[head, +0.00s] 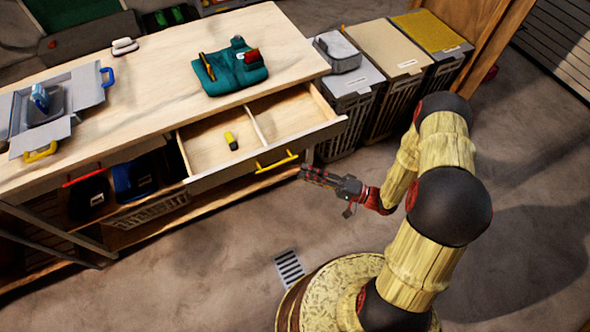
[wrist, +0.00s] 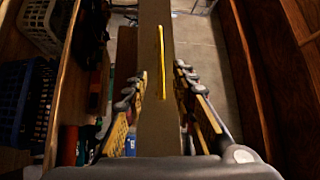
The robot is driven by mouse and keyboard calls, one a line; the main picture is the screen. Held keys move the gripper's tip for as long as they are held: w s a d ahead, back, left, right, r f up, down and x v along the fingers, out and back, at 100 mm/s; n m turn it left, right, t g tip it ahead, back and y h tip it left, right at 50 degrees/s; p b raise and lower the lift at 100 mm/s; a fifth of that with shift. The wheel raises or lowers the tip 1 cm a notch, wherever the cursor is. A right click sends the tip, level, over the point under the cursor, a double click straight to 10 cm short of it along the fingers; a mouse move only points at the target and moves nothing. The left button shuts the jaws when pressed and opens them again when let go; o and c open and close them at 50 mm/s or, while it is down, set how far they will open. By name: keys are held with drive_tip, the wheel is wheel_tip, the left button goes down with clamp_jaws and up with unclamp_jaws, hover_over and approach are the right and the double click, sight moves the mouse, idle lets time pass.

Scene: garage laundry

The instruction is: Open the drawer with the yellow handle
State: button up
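The drawer (head: 215,180) with the yellow handle (head: 276,162) is pulled out from the wooden workbench, its inside showing. My gripper (head: 305,171) is near the right end of the drawer front, apart from the handle in the head view. In the wrist view the yellow handle (wrist: 162,62) runs along the drawer front (wrist: 150,45), ahead of my fingers. My gripper (wrist: 160,88) is open there, its fingers spread to either side of the front in the picture. I see no grip on the handle; the exact gap is hard to tell.
A small yellow-and-black item (head: 231,141) lies in the drawer's left compartment. A red handle (head: 85,176) is farther left on the bench. A teal cloth-like item (head: 231,70) and an open grey box (head: 85,88) are on top.

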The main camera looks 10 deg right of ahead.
drive_tip(key=shift+v, duration=0.85)
